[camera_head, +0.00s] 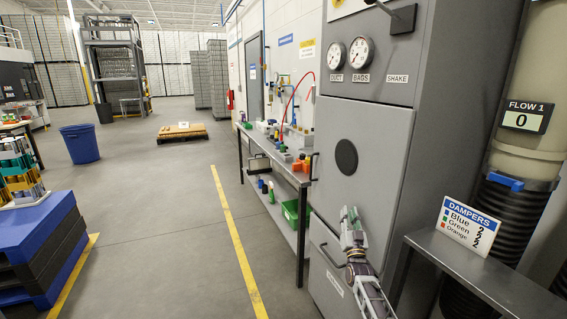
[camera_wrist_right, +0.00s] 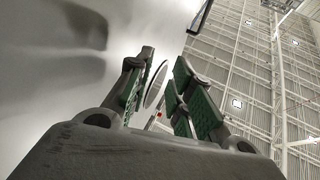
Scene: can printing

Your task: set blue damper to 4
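The blue damper's lever (camera_head: 508,183) sits at a dark collar on the beige vertical duct (camera_head: 525,150) at the right. A DAMPERS card (camera_head: 468,226) on the shelf reads Blue 2, Green 2, Orange 2. My right gripper (camera_head: 350,213) points up in front of the grey cabinet, left of the card and well apart from the lever. In the right wrist view its green-padded fingers (camera_wrist_right: 165,62) stand apart with nothing held between them. My left gripper is out of view.
The grey cabinet (camera_head: 361,130) with gauges and handles stands close to my right arm. A dark metal shelf (camera_head: 490,275) juts out below the duct. A FLOW 1 display (camera_head: 526,117) reads 0. The floor left of the workbench (camera_head: 285,172) is mostly clear.

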